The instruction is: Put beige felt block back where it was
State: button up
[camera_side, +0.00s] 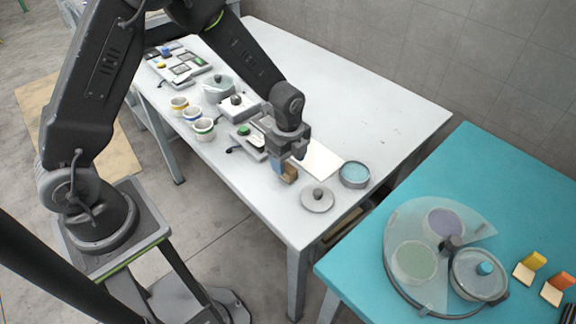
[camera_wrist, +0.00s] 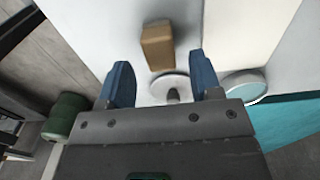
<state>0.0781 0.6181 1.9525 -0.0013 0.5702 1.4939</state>
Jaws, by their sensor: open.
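The beige felt block (camera_wrist: 157,45) looks tan-brown in the wrist view, beyond the fingertips and roughly centred between them. In the side view the block (camera_side: 291,175) shows close beside the blue fingers, over the white table near a pale flat panel (camera_side: 322,161). My gripper (camera_side: 282,170) points down at the table. In the wrist view my gripper (camera_wrist: 162,82) has its two blue fingers spread wide with nothing between the tips. I cannot tell whether the fingers touch the block.
A grey knobbed lid (camera_side: 317,199) and a round dish with teal contents (camera_side: 355,175) lie close by. Several cups (camera_side: 192,116) and small devices stand farther back. The teal table (camera_side: 535,195) holds a round turntable (camera_side: 397,286) and yellow (camera_side: 535,260) and orange pieces. The white table's right rear is clear.

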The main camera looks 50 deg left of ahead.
aim_at(288, 168)
jog(key=s+a+r+n+t, duration=0.1)
jog(key=s+r+n, duration=0.25)
jog(key=r, duration=0.65)
jog(key=s+a+r+n+t, duration=0.1)
jog(key=s+r+n, duration=0.25)
jog(key=r, duration=0.65)
jog(key=s+a+r+n+t, duration=0.1)
jog(key=s+r+n+t, duration=0.2)
jog(key=s+n, duration=0.8)
notch_tip(288, 168, up, 2)
jog(key=shift+s+r+t, duration=0.2)
jog(key=shift+s+t, duration=0.1)
jog(key=shift+s, duration=0.55)
